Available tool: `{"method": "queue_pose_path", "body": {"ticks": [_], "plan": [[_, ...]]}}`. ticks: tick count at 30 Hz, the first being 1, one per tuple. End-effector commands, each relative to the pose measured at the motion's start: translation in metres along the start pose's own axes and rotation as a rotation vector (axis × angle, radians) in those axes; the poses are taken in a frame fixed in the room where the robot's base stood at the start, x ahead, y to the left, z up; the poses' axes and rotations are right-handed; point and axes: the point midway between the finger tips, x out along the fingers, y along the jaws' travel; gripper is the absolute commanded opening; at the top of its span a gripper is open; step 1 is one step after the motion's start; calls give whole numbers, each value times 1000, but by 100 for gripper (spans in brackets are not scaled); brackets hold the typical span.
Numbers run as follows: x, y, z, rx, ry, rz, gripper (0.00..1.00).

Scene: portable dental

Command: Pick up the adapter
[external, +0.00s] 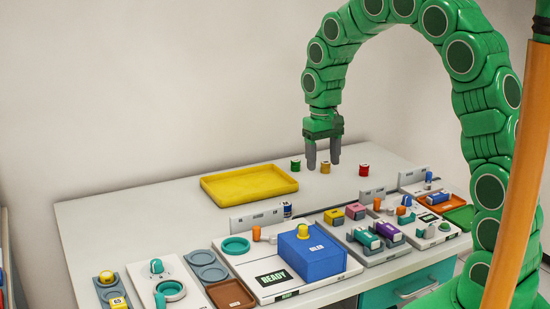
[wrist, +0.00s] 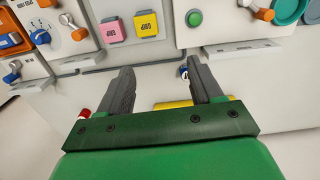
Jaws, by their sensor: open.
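No part is marked as the adapter, and I cannot tell which one it is. Small capped cylinders stand at the back of the table in the external view: a green one (external: 296,165), a yellow one (external: 325,168) and a red one (external: 364,170). My gripper (external: 323,160) points down, open, and overlaps the yellow cylinder in that view; its height above it is unclear. In the wrist view my gripper (wrist: 160,68) is open with nothing held. A red piece (wrist: 84,113) shows beside the left finger. A blue-and-white piece (wrist: 184,72) shows by the right fingertip.
A yellow tray (external: 250,182) lies left of the cylinders. Upright label plates (external: 256,219) edge the panels. The table behind them is mostly clear.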

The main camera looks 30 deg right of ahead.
Motion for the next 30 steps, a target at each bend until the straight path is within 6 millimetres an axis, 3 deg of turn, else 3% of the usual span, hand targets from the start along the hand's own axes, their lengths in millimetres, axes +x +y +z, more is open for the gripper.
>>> {"method": "queue_pose_path", "body": {"ticks": [9,15,21,30], "plan": [[47,-26,-61,-9,19,-3,65],[74,-41,-90,-15,32,-6,65],[88,-49,-104,-17,38,-8,65],[110,-50,-106,-17,35,-8,65]]}}
